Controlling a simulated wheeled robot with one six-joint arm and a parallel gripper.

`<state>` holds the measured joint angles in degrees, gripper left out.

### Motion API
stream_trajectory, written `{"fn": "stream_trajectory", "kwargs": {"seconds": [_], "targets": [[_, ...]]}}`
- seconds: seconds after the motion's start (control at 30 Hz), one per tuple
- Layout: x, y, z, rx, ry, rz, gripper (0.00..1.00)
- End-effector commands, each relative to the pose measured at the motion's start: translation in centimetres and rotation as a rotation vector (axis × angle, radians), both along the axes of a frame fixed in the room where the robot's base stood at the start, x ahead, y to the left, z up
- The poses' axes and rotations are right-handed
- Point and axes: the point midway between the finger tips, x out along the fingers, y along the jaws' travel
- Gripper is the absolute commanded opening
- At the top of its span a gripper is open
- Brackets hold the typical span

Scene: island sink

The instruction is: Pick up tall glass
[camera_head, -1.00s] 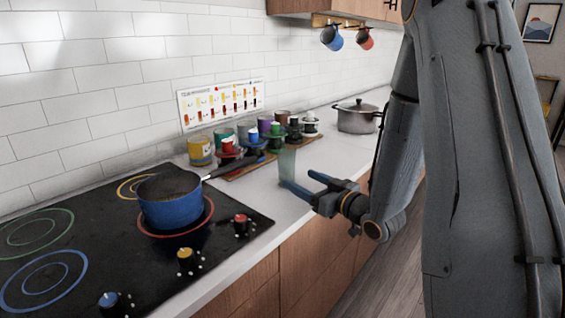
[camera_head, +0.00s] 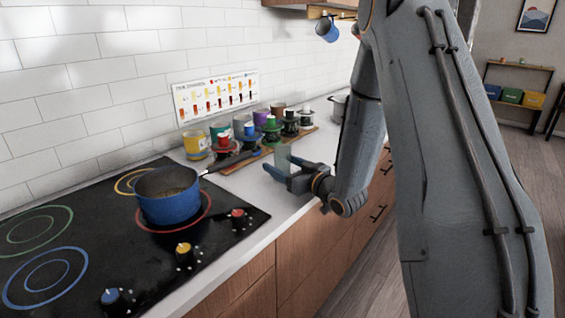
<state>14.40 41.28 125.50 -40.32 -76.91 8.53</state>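The tall glass (camera_head: 283,154) is a pale, see-through greenish tumbler standing upright on the white counter, right of the stove. My gripper (camera_head: 281,168) is low over the counter at the glass, with its blue fingers pointing left. One finger is on the near side of the glass and the other reaches toward its far side. The fingers are apart, so the gripper is open. The lower part of the glass is partly hidden by the fingers, and I cannot tell whether they touch it.
Several coloured cups and jars (camera_head: 222,131) stand along a wooden board (camera_head: 238,163) behind the glass. A blue saucepan (camera_head: 168,199) is on the black stove (camera_head: 75,235), its handle reaching toward the board. A metal pot (camera_head: 339,105) is partly hidden by my arm. Mugs hang above.

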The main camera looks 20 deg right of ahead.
Motion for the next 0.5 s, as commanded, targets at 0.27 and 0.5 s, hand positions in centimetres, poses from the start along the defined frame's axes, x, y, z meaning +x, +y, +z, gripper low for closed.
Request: {"fn": "stream_trajectory", "kwargs": {"seconds": [0.27,0.5], "targets": [[-0.01,-0.02,0.03,0.000,0.000,0.000,0.19],[-0.01,-0.02,0.08,0.000,-0.002,0.000,0.16]]}}
